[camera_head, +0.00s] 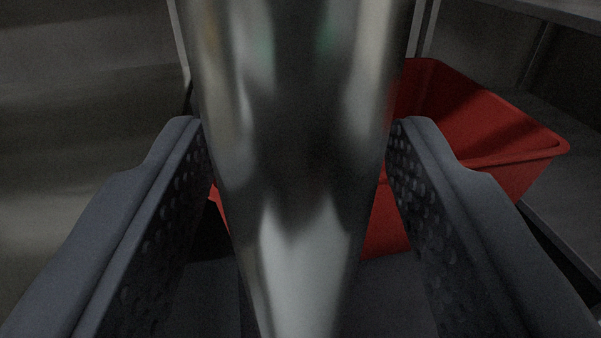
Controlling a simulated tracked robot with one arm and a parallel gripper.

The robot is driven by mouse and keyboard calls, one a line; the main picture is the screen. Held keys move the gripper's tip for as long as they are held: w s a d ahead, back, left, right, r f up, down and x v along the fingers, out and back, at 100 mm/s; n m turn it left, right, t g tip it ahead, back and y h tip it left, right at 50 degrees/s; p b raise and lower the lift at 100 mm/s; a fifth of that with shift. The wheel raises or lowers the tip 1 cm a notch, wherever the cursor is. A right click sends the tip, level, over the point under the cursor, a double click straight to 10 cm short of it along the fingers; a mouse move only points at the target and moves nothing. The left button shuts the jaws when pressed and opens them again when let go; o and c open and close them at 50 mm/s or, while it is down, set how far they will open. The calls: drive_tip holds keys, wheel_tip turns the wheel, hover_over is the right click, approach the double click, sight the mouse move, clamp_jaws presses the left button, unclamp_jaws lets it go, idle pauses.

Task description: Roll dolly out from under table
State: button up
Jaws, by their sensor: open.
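My gripper (298,128) is open, with one dark grey finger on the left and one on the right. A thick, shiny metal post (300,230) stands upright between the fingers and fills the middle of the view. I cannot tell whether it is a table leg or part of the dolly, or whether a finger touches it. A red bin (480,125) sits beyond the post, mostly to the right, partly hidden by the post and right finger. I cannot clearly make out the dolly.
A grey metal shelf edge (575,12) crosses the top right. A grey surface (575,215) lies right of the bin. A dim, greyish panel or wall (80,110) fills the left side. The post blocks the centre.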

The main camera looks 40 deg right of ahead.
drive_tip(key=shift+w+d, duration=0.25)
drive_tip(key=shift+w, duration=0.05)
clamp_jaws()
idle(1.4)
